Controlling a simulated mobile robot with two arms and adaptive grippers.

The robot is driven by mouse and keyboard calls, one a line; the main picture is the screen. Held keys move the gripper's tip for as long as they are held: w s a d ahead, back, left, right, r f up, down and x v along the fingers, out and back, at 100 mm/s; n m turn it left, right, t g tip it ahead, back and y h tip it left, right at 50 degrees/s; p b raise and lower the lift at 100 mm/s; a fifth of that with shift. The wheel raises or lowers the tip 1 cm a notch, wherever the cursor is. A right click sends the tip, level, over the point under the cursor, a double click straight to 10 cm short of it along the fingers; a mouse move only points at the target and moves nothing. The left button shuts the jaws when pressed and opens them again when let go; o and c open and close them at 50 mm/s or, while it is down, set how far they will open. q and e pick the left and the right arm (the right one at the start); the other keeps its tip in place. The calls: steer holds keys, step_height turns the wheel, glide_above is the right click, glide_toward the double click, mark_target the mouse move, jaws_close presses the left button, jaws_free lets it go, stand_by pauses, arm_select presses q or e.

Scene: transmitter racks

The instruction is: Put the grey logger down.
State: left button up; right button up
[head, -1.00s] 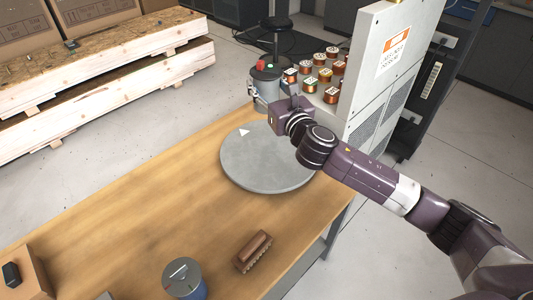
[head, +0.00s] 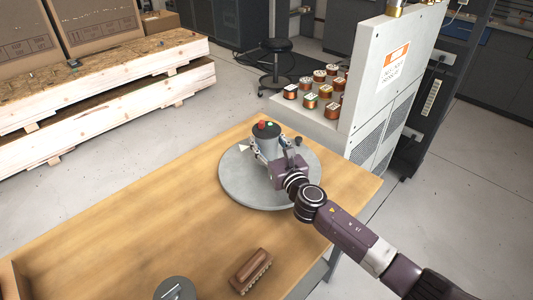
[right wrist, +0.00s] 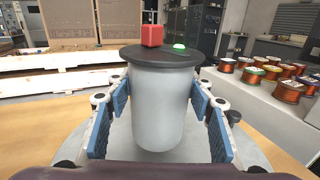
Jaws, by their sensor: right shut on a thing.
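The grey logger (head: 266,142) is an upright grey cylinder with a dark lid, a red block and a green button on top. It also shows large in the right wrist view (right wrist: 160,105). My right gripper (head: 268,153) is shut on its sides, with blue finger pads to the left and right of it in the wrist view. The logger is over the round grey disc (head: 240,190) on the wooden table; I cannot tell whether its base touches the disc. My left gripper is not in view.
Several copper coils (head: 311,101) sit on a grey shelf beside a labelled cabinet (head: 385,75).

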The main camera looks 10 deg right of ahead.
mark_target(266, 149)
steer(key=shift+f+b, duration=0.7)
steer(key=shift+f, duration=1.1)
steer(key=shift+f, duration=0.1)
steer(key=o, duration=1.4)
steer(key=shift+f, duration=0.1)
steer(key=shift+o, duration=0.2)
steer(key=shift+r, duration=0.25)
steer(key=s, duration=0.4)
steer(key=s+d, duration=0.1)
steer(key=s, duration=0.3)
steer(key=s+d, duration=0.1)
steer(key=s, duration=0.3)
steer(key=shift+d, duration=0.2)
steer(key=shift+w+f, duration=0.1)
